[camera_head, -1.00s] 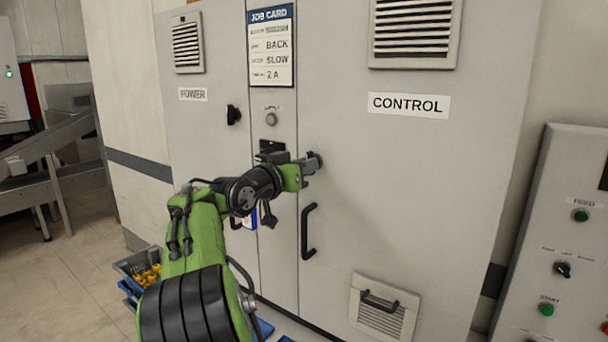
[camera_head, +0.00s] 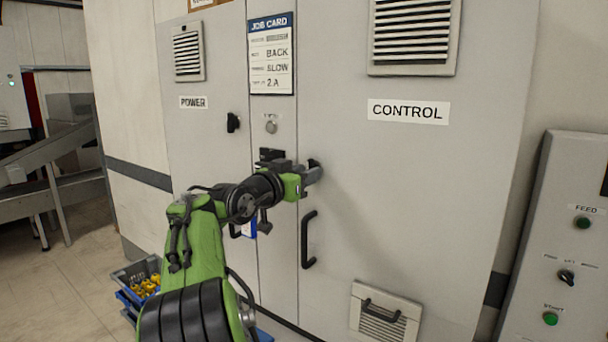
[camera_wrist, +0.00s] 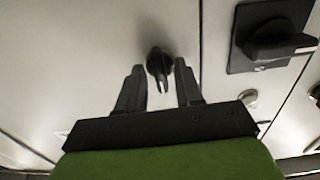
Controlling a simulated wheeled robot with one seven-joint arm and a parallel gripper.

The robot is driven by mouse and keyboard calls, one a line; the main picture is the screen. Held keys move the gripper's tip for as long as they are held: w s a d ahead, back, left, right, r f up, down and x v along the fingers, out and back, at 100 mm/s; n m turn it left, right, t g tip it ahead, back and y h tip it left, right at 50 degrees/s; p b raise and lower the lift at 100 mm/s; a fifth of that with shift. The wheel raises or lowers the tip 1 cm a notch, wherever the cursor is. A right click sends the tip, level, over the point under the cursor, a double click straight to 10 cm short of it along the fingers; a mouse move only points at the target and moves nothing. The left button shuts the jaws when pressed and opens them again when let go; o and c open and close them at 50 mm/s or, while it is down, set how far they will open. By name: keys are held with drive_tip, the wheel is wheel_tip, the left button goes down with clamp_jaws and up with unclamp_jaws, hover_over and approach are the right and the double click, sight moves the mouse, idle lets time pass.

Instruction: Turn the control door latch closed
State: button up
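The control door (camera_head: 400,190) is flat against the cabinet front, under the CONTROL label. Its black latch (camera_head: 316,163) sits at the door's left edge, partly hidden behind my gripper (camera_head: 308,175) in the head view. In the wrist view, the latch (camera_wrist: 159,66) lies between the fingertips of my gripper (camera_wrist: 159,72), with a finger on each side. Gaps show between the latch and both fingers, so the gripper is open around it. In the wrist view the latch's knob points down toward the palm.
A black door handle (camera_head: 308,238) is just below my gripper. The power door latch (camera_head: 233,122) is to the left. A large black rotary switch (camera_wrist: 275,42) is close on the right in the wrist view. A control panel (camera_head: 560,240) stands at the right.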

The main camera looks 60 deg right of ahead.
drive_tip(key=a, duration=0.5)
drive_tip(key=w+a, duration=0.1)
drive_tip(key=a, duration=0.4)
drive_tip(key=w+a, duration=0.1)
drive_tip(key=a, duration=0.4)
drive_tip(key=shift+w+a, duration=0.25)
drive_tip(key=shift+a, duration=0.05)
drive_tip(key=w+a+f+n+t+y+p, duration=0.3)
drive_tip(key=a+f+n+t+y+p, duration=0.2)
drive_tip(key=a+f+n+t+y, duration=0.55)
drive_tip(key=s+a+f+n+y+p, duration=0.1)
drive_tip(key=s+a+f+n+y, duration=0.1)
drive_tip(key=a, duration=0.5)
drive_tip(key=s+a+f+n+g+y+p, duration=0.1)
drive_tip(key=s+a+f+n+y, duration=0.1)
drive_tip(key=a, duration=0.5)
drive_tip(key=s+a+f+n+g+y, duration=0.1)
drive_tip(key=s+a+f+n+y, duration=0.2)
drive_tip(key=s+a+n, duration=0.2)
drive_tip(key=shift+s+a+p, duration=0.4)
drive_tip(key=shift+s+a, duration=0.75)
drive_tip(key=shift+s, duration=0.2)
